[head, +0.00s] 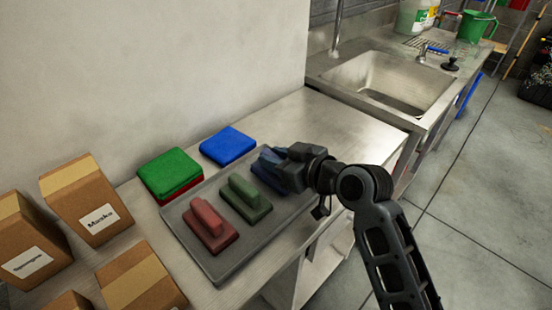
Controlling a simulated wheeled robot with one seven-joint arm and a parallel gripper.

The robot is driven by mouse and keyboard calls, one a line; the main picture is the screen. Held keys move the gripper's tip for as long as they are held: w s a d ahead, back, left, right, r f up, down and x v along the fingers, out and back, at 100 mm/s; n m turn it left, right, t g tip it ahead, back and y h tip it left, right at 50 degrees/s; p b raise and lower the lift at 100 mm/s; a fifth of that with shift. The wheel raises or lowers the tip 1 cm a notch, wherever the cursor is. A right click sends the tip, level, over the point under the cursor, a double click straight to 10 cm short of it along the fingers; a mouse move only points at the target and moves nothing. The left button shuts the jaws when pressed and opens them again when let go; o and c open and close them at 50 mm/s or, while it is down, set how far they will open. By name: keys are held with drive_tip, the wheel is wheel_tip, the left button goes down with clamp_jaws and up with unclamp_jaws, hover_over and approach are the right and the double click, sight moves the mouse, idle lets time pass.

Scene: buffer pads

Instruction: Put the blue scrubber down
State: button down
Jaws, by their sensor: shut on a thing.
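The blue scrubber (269,160) is at the right end of the grey tray (231,261), partly hidden behind my gripper (281,168). My gripper is shut on it. I cannot tell whether the scrubber touches the tray or hangs just above it. A green scrubber (245,198) lies on the tray left of it, and a red scrubber (209,223) lies left of the green one. Both have raised handles.
Behind the tray are a green pad (168,169) on a red one (183,194) and a blue pad (228,145). Cardboard boxes (85,200) crowd the left. The steel counter (335,125) is clear between tray and sink (390,82).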

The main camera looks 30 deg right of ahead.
drive_tip(key=shift+f, duration=0.35)
drive_tip(key=shift+f, duration=0.15)
drive_tip(key=c, duration=0.8)
unclamp_jaws()
drive_tip(key=shift+c, duration=0.2)
drive_tip(key=shift+s+r, duration=0.1)
drive_tip(key=shift+r, duration=0.1)
drive_tip(key=b+v, duration=0.1)
drive_tip(key=v, duration=1.1)
drive_tip(key=shift+b, duration=0.35)
